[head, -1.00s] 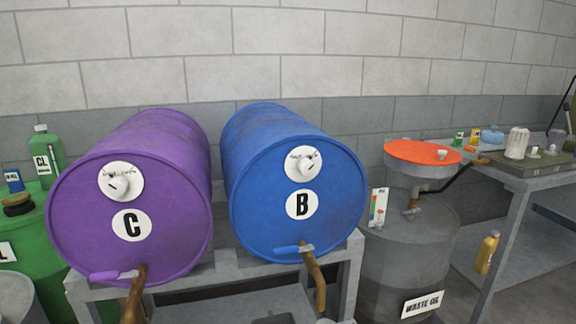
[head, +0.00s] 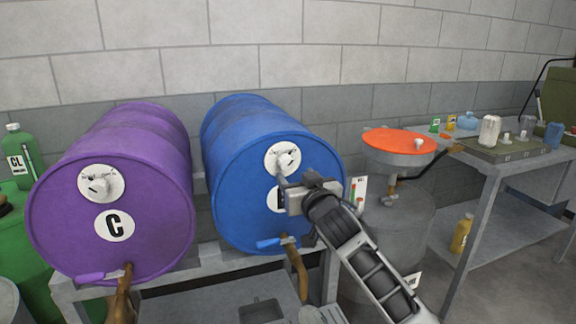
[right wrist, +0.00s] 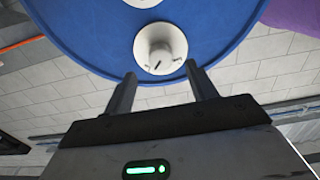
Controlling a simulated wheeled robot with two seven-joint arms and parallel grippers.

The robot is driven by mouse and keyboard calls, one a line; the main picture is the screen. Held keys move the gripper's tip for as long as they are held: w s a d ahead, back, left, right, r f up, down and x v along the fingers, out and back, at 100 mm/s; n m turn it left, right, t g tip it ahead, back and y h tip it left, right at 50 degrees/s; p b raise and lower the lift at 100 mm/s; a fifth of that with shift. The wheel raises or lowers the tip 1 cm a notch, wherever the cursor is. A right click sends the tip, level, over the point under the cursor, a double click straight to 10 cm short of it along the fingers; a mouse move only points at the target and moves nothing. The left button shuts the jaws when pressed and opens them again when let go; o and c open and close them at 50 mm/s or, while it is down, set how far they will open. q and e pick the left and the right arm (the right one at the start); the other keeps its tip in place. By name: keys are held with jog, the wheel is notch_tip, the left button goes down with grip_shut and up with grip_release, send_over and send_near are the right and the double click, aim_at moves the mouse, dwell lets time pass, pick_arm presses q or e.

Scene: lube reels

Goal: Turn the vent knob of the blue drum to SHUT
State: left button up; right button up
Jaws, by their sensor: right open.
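The blue drum (head: 235,205) lies on its side on a grey rack, its round face toward me, with a "B" label partly hidden by my right gripper. Its white vent knob (head: 287,161) sits on a round white dial plate (head: 273,152) high on the face. My right gripper (head: 281,183) is open and empty, just below the knob and in front of the drum face. In the right wrist view the knob (right wrist: 159,57), with a dark pointer line, shows beyond and between the two open fingers (right wrist: 160,85), apart from them. My left gripper is not in view.
The blue drum's tap (head: 278,242) is below my right gripper. An orange funnel (head: 399,140) over a grey drum and a workbench (head: 490,165) are to the right.

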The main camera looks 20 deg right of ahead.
aim_at(288, 167)
jog(key=w, duration=0.6)
jog(key=shift+w+a, duration=0.15)
jog(key=shift+w, duration=0.15)
jog(key=c, duration=1)
